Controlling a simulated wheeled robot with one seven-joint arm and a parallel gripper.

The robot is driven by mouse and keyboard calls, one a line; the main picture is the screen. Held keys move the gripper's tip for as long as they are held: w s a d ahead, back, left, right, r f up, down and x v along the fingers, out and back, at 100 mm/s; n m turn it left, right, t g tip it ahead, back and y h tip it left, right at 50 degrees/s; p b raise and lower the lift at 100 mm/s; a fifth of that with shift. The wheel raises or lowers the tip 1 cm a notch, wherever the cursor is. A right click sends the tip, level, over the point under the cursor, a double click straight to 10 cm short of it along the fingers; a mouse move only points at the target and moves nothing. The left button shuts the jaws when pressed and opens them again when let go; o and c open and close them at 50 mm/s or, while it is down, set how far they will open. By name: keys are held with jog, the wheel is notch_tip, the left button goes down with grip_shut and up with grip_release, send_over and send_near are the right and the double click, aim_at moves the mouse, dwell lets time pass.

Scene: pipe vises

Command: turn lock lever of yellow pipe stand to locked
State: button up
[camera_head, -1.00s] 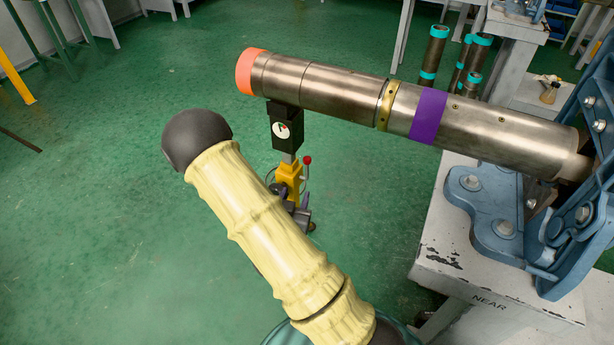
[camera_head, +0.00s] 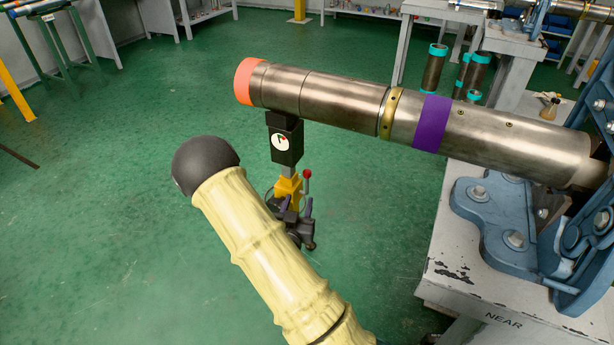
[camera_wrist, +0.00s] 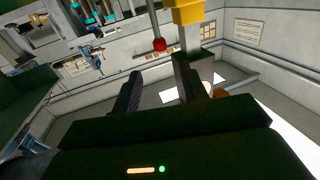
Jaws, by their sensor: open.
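The yellow pipe stand (camera_head: 288,187) stands under the left part of the steel pipe (camera_head: 345,101), with a black head and a round white dial. Its lock lever shows as a short rod with a red ball (camera_head: 307,174) on the stand's right side. In the wrist view the red ball (camera_wrist: 159,45) hangs beyond the fingertips, roughly between them sideways. The yellow stand body (camera_wrist: 187,12) is at the top, right of the lever. My gripper (camera_head: 299,207) is open and just below the lever; the wrist view shows its two fingers apart and empty (camera_wrist: 156,78).
A blue vise (camera_head: 530,225) on a white bench (camera_head: 455,270) marked NEAR holds the pipe's right end. Teal-capped pipes (camera_head: 435,68) stand behind. Green floor is open to the left of the stand. My forearm covers the lower middle of the head view.

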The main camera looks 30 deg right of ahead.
aim_at(306, 176)
jog(key=b+x, duration=0.1)
jog(key=x, duration=1.2)
jog(key=shift+b, duration=0.4)
jog(key=shift+s, duration=0.1)
grip_shut()
